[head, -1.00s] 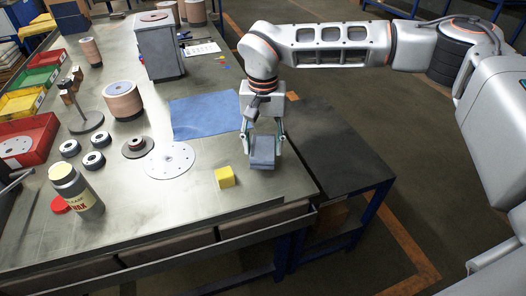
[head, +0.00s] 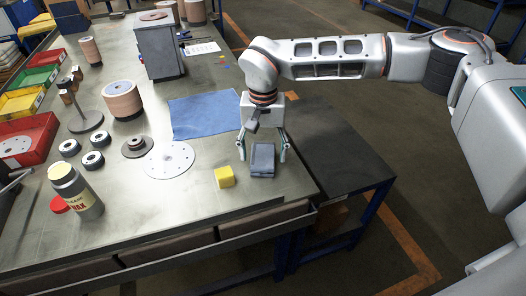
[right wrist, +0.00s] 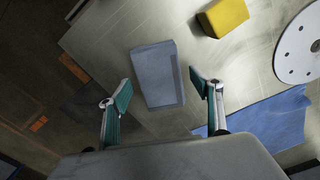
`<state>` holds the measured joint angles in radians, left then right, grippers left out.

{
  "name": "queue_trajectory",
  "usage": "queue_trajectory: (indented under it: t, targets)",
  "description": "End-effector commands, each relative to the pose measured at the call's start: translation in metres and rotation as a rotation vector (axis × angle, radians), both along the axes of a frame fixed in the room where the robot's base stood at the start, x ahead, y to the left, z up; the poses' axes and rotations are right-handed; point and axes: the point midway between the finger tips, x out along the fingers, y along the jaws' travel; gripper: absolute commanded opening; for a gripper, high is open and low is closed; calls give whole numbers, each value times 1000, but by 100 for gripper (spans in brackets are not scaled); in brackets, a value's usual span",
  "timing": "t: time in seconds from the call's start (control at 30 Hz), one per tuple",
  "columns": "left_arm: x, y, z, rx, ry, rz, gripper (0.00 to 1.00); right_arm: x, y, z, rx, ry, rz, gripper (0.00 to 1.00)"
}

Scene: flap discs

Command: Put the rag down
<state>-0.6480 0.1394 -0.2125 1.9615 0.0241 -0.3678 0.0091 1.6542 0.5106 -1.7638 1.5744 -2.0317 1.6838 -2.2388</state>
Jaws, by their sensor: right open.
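The rag (head: 263,165), a folded grey-blue block, lies on the bench top near its right front corner. My right gripper (head: 262,154) is open above it, with one finger on each side and gaps between the fingers and the rag. The right wrist view shows the rag (right wrist: 157,72) lying flat between and beyond the spread fingertips (right wrist: 162,88). My left gripper is not in view.
A yellow block (head: 225,177) sits just left of the rag. A flat blue cloth (head: 205,114) lies behind it. A white perforated disc (head: 168,160), small wheels and a wax bottle (head: 75,190) stand further left. A dark lower table (head: 335,150) adjoins on the right.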

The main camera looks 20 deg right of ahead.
Motion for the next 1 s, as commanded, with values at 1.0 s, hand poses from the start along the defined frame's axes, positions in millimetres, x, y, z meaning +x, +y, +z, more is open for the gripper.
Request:
queue_trajectory:
  t: [1.0]
  targets:
    - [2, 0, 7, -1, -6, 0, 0, 0, 0, 123, 0, 0, 0, 65]
